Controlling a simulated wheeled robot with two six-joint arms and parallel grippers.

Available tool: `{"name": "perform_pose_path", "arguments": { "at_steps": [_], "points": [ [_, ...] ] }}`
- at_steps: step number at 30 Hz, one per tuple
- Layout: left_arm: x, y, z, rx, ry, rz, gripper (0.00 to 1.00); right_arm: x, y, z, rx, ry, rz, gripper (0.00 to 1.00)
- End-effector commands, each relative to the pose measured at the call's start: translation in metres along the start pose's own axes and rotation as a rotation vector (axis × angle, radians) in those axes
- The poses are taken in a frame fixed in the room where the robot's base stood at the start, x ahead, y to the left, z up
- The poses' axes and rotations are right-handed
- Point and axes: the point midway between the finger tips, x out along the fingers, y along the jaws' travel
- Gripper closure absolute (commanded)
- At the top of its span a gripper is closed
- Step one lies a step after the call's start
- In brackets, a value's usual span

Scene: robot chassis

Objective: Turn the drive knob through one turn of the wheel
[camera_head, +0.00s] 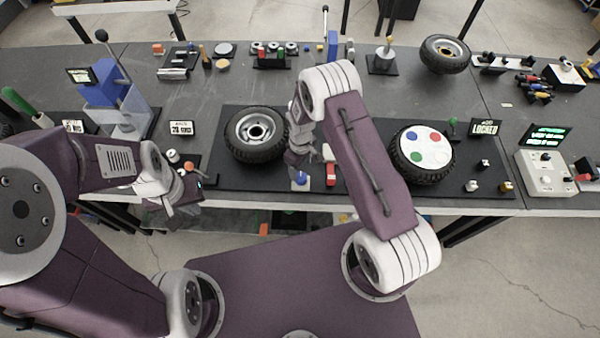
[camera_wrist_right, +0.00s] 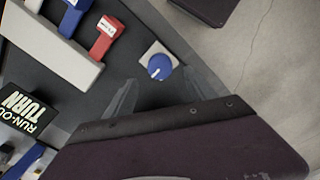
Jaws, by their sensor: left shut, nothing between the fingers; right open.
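The blue drive knob (camera_head: 300,178) sits on a small light square plate at the front of the black board, right of a black tyre with a light rim (camera_head: 236,140). In the right wrist view the knob (camera_wrist_right: 160,67) has a white mark on its top. My right gripper (camera_head: 297,166) is above the knob; in the right wrist view its two fingers (camera_wrist_right: 164,92) are open, with the knob just beyond and between their tips, apparently not held. My left gripper (camera_head: 168,208) is shut and empty near the table's front edge, left of the board.
A red lever (camera_head: 331,174) stands right of the knob; red (camera_wrist_right: 103,39) and blue levers show in the right wrist view. A wheel with coloured discs (camera_head: 422,147) and a "LOCKED" sign (camera_head: 485,128) lie to the right.

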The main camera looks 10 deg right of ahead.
Motion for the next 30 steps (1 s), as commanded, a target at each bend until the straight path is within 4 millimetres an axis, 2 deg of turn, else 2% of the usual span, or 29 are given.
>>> {"name": "perform_pose_path", "arguments": {
  "at_steps": [1, 4, 9, 18, 20, 25, 30],
  "points": [
    [-0.007, 0.0, -0.001, 0.0, 0.0, 0.0, 1.0, 0.009, -0.001, 0.002, 0.0, -0.005, -0.003, 0.35],
    [-0.012, 0.0, -0.001, 0.0, 0.0, 0.0, 1.0, 0.028, -0.001, 0.002, 0.001, -0.004, -0.002, 0.35],
    [-0.016, 0.0, -0.002, 0.0, 0.0, 0.0, 1.0, 0.05, 0.0, 0.001, 0.001, -0.001, -0.001, 0.35],
    [-0.016, 0.0, -0.002, 0.0, 0.0, 0.0, 1.0, 0.056, 0.0, 0.0, 0.001, 0.0, 0.0, 0.35],
    [-0.016, 0.0, -0.002, 0.0, 0.0, 0.0, 1.0, 0.056, 0.0, 0.0, 0.001, 0.0, 0.0, 0.49],
    [-0.016, 0.0, -0.002, 0.0, 0.0, 0.0, 1.0, 0.055, 0.0, 0.0, 0.001, 0.0, 0.0, 0.97],
    [-0.015, 0.0, -0.001, 0.0, 0.0, 0.0, 1.0, 0.056, 0.0, 0.0, 0.007, 0.0, 0.0, 0.97]
  ]
}}
